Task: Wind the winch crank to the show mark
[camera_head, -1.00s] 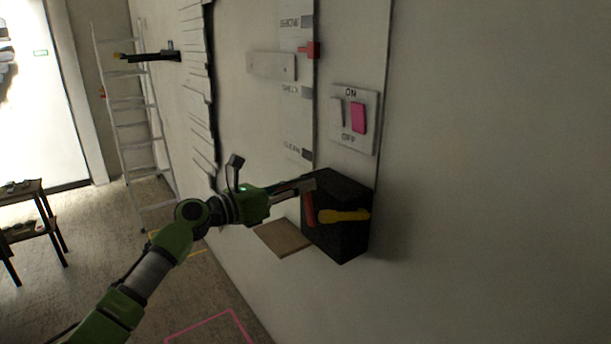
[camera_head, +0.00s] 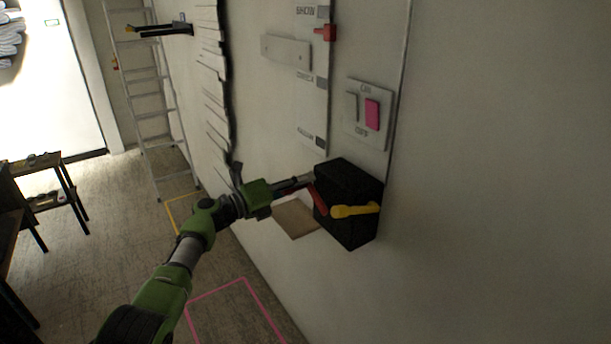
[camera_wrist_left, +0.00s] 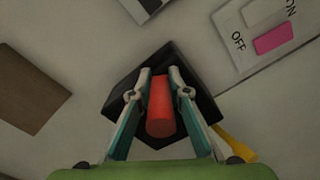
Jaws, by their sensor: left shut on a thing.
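The winch is a black box (camera_head: 348,225) on the wall, with a yellow lever (camera_head: 355,210) on its front. The red crank handle (camera_head: 318,198) sticks out at its left side; in the left wrist view the red handle (camera_wrist_left: 160,106) lies between the fingers. My left gripper (camera_head: 308,183) is shut on this red handle. Above, a scale strip (camera_head: 315,95) carries marks, the top one seeming to read SHOW, with a red pointer (camera_head: 326,33) just below it. My right gripper is not in view.
A switch plate (camera_head: 368,113) with a pink rocker is on the wall above the winch. A brown board (camera_head: 296,218) is left of the winch. A ladder (camera_head: 150,95) and a dark table (camera_head: 45,190) stand at the left. The floor between is open.

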